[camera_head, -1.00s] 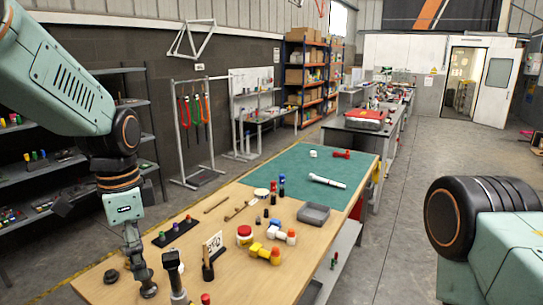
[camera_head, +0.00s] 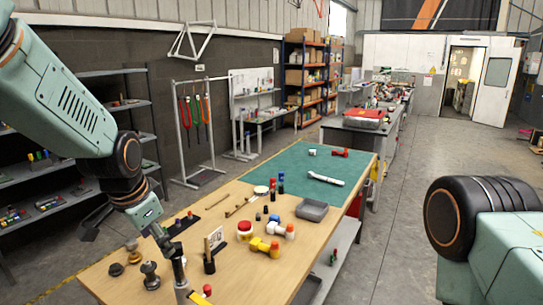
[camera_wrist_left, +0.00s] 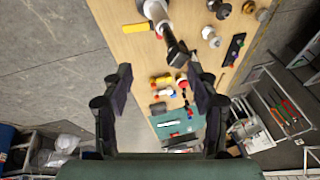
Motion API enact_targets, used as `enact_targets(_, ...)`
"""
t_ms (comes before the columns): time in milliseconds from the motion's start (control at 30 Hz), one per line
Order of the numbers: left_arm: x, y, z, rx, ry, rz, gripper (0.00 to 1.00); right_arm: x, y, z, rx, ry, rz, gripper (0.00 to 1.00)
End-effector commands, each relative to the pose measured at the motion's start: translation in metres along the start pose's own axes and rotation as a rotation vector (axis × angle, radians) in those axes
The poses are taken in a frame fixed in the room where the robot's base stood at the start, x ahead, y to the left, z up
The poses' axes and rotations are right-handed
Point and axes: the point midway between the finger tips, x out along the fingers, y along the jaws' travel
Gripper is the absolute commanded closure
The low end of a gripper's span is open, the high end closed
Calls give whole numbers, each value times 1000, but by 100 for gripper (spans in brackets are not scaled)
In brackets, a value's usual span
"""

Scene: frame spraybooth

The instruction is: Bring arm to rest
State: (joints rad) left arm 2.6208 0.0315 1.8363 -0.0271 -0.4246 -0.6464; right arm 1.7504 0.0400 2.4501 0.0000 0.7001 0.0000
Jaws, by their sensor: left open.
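My left arm comes in from the left in the head view. Its gripper (camera_head: 168,243) hangs tilted above the near left part of the wooden table (camera_head: 120,292). In the left wrist view the gripper (camera_wrist_left: 160,88) has its two dark fingers spread wide, with nothing held between them. A dark-topped upright tool (camera_wrist_left: 177,52) stands on the table below and beyond the fingers; in the head view the gripper overlaps it. My right gripper is out of view; only part of my right arm shows at the lower right.
Near the gripper stand metal knob-like parts (camera_head: 150,275), a black holder with a card (camera_head: 209,262), a red-topped jar (camera_head: 245,231) and yellow pieces (camera_head: 264,247). A grey tray (camera_head: 311,209) and green mat (camera_head: 300,168) lie farther back.

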Motion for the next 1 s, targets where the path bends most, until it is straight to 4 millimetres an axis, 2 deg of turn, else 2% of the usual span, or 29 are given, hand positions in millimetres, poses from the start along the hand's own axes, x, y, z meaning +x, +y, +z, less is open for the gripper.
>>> enact_targets(33,22,7,8,-53,18,-11,41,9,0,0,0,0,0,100)
enact_targets(67,32,9,11,-87,35,-21,41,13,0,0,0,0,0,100)
enact_targets(167,81,26,32,-213,79,-41,41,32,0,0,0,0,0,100)
enact_targets(300,153,60,76,-371,110,-47,41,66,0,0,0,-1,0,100)
enact_targets(500,234,112,146,-535,102,-36,41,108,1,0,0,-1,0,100)
enact_targets(700,297,169,222,-641,41,-14,41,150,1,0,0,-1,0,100)
enact_targets(867,336,216,286,-684,-45,12,41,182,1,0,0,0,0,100)
enact_targets(1000,363,261,344,-687,-158,47,41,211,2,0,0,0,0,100)
